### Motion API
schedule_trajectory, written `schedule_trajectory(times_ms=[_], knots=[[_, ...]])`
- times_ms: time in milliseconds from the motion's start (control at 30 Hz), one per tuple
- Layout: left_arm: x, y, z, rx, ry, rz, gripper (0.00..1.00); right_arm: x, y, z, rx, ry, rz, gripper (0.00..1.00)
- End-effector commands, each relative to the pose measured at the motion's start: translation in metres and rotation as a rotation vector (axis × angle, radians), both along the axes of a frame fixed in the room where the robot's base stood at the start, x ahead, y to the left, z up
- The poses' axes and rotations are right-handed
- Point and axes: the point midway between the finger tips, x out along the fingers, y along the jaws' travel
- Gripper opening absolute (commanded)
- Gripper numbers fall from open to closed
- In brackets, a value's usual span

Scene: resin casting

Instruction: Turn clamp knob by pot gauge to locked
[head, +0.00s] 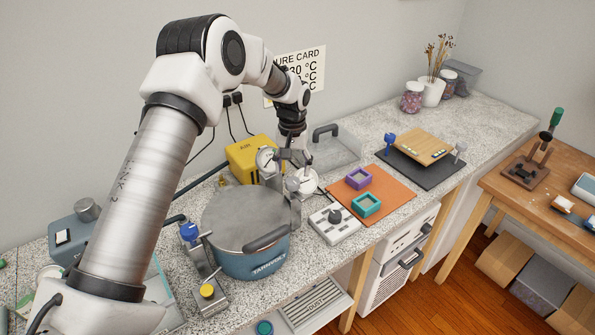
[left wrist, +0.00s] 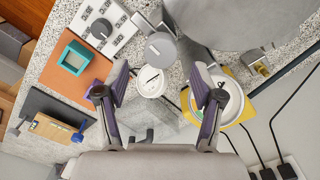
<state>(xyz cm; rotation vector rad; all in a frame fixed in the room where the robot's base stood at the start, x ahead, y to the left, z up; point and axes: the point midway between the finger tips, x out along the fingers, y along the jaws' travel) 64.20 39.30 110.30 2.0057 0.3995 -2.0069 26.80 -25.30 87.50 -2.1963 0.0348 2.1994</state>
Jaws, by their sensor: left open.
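The blue pot (head: 252,262) with a grey lid (head: 240,212) stands on the counter, and the lid also shows in the left wrist view (left wrist: 240,18). A grey round knob (head: 292,184) sits on a clamp at the pot's back right rim, and it also shows in the left wrist view (left wrist: 160,50). A white dial gauge (head: 309,181) is close beside it, also in the left wrist view (left wrist: 151,83). Another gauge (head: 266,159) is by the yellow box. My left gripper (head: 292,160) is open above the knob and gauge, with nothing held. My right gripper is not in view.
A blue-knobbed clamp (head: 189,232) and a yellow knob (head: 207,291) are left of the pot. The yellow box (head: 243,157), clear bin (head: 337,150), grey dial box (head: 334,223) and orange mat (head: 384,207) crowd the area.

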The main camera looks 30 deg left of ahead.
Motion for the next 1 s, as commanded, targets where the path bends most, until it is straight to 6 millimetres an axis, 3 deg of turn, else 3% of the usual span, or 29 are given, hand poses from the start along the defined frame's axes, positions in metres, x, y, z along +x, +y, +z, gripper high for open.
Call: schedule_trajectory(times_ms=[33, 233, 500, 533, 667, 700, 1000], knots=[[-0.001, 0.0, -0.006, 0.0, 0.005, 0.0, 0.67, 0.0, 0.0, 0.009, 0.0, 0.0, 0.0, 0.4], [0.0, 0.0, -0.038, 0.0, 0.001, 0.001, 0.67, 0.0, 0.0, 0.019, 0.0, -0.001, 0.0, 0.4], [0.0, 0.0, -0.044, 0.0, -0.001, 0.001, 0.67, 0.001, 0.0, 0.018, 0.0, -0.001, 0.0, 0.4], [0.0, 0.0, -0.044, 0.0, -0.001, 0.001, 0.6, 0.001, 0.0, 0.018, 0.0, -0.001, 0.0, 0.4], [0.0, 0.0, -0.044, 0.0, 0.0, 0.0, 0.14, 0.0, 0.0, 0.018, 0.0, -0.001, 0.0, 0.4], [0.0, 0.0, -0.044, 0.0, 0.0, 0.0, 0.07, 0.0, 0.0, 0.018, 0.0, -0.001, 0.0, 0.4], [0.0, 0.0, -0.045, 0.0, 0.001, -0.012, 0.07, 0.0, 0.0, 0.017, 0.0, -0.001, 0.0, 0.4]])
